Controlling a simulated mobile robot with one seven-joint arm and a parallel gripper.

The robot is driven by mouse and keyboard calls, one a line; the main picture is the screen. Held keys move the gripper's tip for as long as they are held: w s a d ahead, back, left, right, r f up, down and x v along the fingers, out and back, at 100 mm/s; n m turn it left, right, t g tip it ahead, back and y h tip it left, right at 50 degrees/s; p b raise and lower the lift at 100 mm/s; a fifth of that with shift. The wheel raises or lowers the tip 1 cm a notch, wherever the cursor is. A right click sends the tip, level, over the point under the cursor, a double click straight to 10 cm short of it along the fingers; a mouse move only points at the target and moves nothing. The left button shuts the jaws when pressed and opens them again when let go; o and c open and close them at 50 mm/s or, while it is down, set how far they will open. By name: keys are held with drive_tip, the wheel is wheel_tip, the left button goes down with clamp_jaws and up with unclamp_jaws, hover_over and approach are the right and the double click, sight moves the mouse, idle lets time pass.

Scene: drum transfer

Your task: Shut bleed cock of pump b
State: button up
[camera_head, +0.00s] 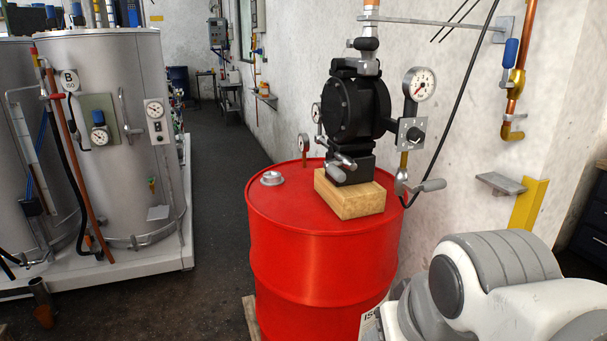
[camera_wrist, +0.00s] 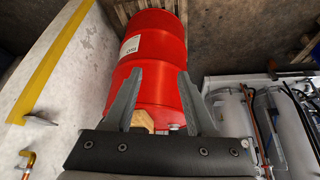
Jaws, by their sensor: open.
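A black pump (camera_head: 352,105) stands on a wooden block (camera_head: 352,196) on top of a red drum (camera_head: 310,265). No letter is readable on this pump. A small valve with a metal lever (camera_head: 341,163) sits low at its front. I cannot tell which one is the bleed cock. In the wrist view my gripper (camera_wrist: 160,73) is open and empty, its fingers apart in front of the red drum (camera_wrist: 158,45). The block's corner (camera_wrist: 143,119) shows between the fingers; the pump is hidden there.
Grey tanks (camera_head: 105,185) with pipes, gauges and a "B" tag (camera_head: 69,80) stand on a pale plinth at the left. A white wall with a small shelf (camera_head: 500,183) and copper pipe (camera_head: 519,75) is close at the right. The dark floor aisle (camera_head: 225,160) is clear.

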sight(334, 171)
drive_tip(key=w+n+t+b, duration=0.1)
drive_tip(key=w, duration=0.2)
drive_tip(key=w+d+f+n+t, duration=0.1)
drive_tip(key=w+n, duration=0.1)
drive_tip(key=w, duration=0.2)
drive_tip(key=w+d+n+b, duration=0.1)
drive_tip(key=w+n, duration=0.1)
drive_tip(key=w, duration=0.1)
drive_tip(key=shift+w+d+f+t+b, duration=0.1)
drive_tip(key=shift+w+f+t+b, duration=0.1)
drive_tip(key=shift+t+b, duration=0.15)
clamp_jaws()
drive_tip(key=w+f+n+t+y+b, duration=0.2)
drive_tip(key=w+f+n+t+b, duration=0.3)
drive_tip(key=w+n, duration=0.9)
drive_tip(key=w+f+n+t+y+b, duration=0.15)
drive_tip(key=w+n+t+b, duration=0.25)
drive_tip(key=w+n+t, duration=0.9)
drive_tip(key=w+a+r+n+g+p, duration=0.1)
drive_tip(key=w+r+n+g+p, duration=0.1)
drive_tip(key=w+r+n+g, duration=0.2)
drive_tip(key=shift+w+a+r+g+y, duration=0.15)
drive_tip(key=shift+w+r+g+y, duration=0.3)
drive_tip(key=shift+w+r+g, duration=0.85)
